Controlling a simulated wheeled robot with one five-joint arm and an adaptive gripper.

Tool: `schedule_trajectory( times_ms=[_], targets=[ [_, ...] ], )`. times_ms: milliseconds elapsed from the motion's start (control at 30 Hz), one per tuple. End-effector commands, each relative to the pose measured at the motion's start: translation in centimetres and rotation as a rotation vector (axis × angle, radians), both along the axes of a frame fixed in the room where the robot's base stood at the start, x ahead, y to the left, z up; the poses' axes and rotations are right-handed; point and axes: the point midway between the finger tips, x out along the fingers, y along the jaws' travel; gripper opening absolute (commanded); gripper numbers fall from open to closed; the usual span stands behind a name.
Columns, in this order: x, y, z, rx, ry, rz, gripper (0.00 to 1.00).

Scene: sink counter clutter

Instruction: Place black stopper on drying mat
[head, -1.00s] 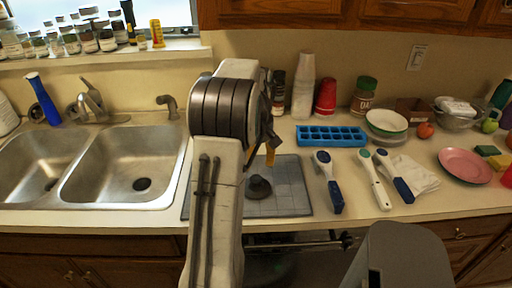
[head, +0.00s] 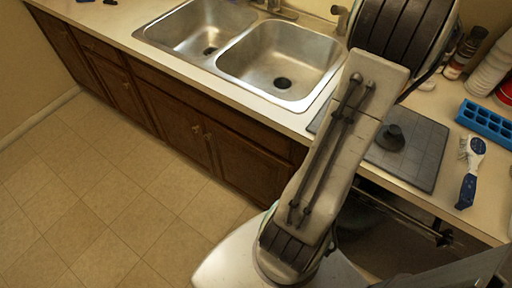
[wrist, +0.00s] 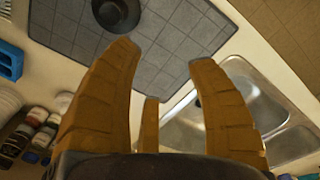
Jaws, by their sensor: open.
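The black stopper (head: 391,137) sits on the grey tiled drying mat (head: 428,150), right of the sink in the head view. In the wrist view the stopper (wrist: 117,13) is at the top edge, partly cut off, on the mat (wrist: 190,38). My gripper (wrist: 165,62) shows in the wrist view with its orange-brown fingers spread and nothing between them. It is over the mat's sink-side edge, apart from the stopper. In the head view my arm hides the gripper and part of the mat.
The double steel sink (head: 283,60) lies left of the mat. A blue ice tray (head: 486,122) and a blue-and-white brush (head: 471,170) lie to its right. Bottles and cups (head: 490,70) stand behind. Open floor (head: 110,190) spreads at left.

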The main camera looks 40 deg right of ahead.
Motion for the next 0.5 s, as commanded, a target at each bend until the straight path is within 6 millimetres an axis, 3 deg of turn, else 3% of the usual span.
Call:
schedule_trajectory(
  times_ms=[33, 200, 333, 500],
  targets=[
    [2.6, 2.5, 0.8, -0.017, -0.01, 0.039, 0.52],
    [8.3, 11.3, 2.2, -0.063, -0.056, 0.121, 0.52],
    [10.5, 18.4, 2.6, -0.084, -0.104, 0.185, 0.52],
    [10.5, 27.0, 2.1, -0.091, -0.177, 0.265, 0.52]
  ],
)
